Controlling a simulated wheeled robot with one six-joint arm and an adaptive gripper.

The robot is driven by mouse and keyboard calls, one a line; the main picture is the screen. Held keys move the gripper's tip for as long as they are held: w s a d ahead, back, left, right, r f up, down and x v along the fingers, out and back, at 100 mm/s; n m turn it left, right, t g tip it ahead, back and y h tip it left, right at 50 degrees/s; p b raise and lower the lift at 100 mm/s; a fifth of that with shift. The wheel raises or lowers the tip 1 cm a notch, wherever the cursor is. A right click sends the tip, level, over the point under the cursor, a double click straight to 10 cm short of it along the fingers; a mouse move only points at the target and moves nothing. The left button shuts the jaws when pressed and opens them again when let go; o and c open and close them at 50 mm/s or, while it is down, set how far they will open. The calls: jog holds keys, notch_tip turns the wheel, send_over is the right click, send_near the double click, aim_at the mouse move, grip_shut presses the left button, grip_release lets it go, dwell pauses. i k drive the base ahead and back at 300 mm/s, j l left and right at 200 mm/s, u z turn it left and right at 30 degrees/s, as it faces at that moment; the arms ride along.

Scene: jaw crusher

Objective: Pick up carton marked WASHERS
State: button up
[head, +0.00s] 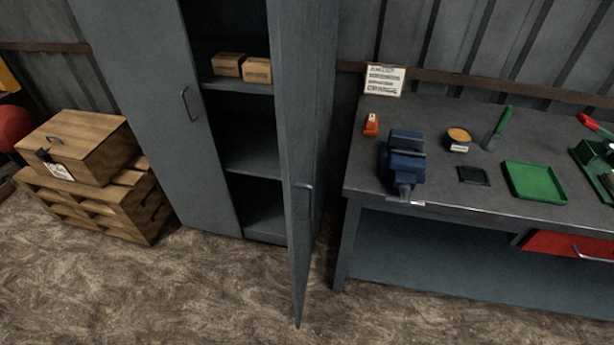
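Two small brown cartons sit side by side on an upper shelf inside the grey cabinet. The left carton (228,64) is a little further left and partly in the shadow; the right carton (257,70) is beside it, close to the open door. I cannot read any marking on either, so I cannot tell which one is marked WASHERS. My gripper is not in the head view.
The cabinet's right door (303,190) stands open toward me; its left door (165,110) looks shut. A workbench (450,205) with a blue vise (403,160) and green tray (534,181) stands right. A wooden box (75,145) rests on pallets (130,205) left. Floor in front is clear.

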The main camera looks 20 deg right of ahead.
aim_at(224, 63)
jog(key=i+j, duration=0.1)
jog(key=i, duration=0.5)
jog(key=i+j, duration=0.15)
jog(key=i, duration=0.5)
